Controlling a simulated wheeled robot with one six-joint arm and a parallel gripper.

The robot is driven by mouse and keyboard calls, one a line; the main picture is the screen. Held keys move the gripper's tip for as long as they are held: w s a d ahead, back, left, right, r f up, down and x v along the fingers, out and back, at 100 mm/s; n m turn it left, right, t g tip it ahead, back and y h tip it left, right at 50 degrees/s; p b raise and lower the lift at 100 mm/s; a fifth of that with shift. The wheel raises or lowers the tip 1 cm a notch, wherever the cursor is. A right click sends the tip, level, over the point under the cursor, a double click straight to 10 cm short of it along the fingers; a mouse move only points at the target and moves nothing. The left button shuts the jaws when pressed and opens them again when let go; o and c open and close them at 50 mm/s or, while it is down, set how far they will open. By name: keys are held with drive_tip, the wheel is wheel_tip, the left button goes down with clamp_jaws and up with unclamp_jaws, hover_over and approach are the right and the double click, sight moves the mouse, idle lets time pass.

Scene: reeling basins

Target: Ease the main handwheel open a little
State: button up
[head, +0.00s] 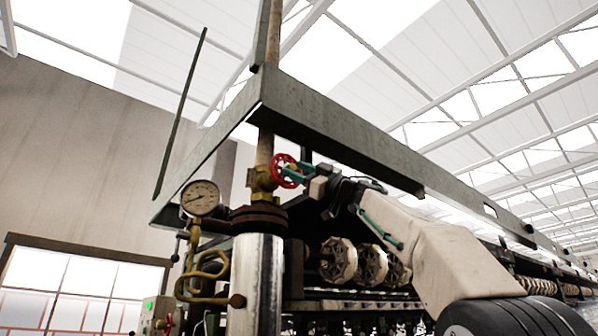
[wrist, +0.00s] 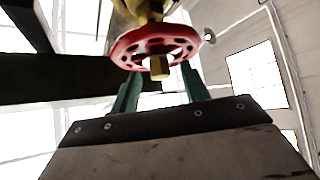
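The main handwheel (head: 286,170) is a red, spoked wheel on a brass valve (head: 262,182) on the upright pipe. It also shows large in the wrist view (wrist: 122,50), with its brass stem end pointing towards the camera. My gripper (head: 299,171) is at the wheel's right side in the head view. In the wrist view its two teal fingers (wrist: 162,80) stand apart, one on either side of the stem, with their tips at the near rim. The rim hides part of the tips, and I cannot tell whether they touch it.
A pressure gauge (head: 200,198) and a curled brass pipe (head: 207,275) are left of the valve. A dark overhead frame (head: 335,125) runs close above my arm. Pale reels (head: 338,260) sit below.

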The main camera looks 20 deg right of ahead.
drive_tip(key=v, duration=0.7)
drive_tip(key=shift+s+d+f, duration=0.2)
drive_tip(key=shift+s+d, duration=0.05)
idle(0.6)
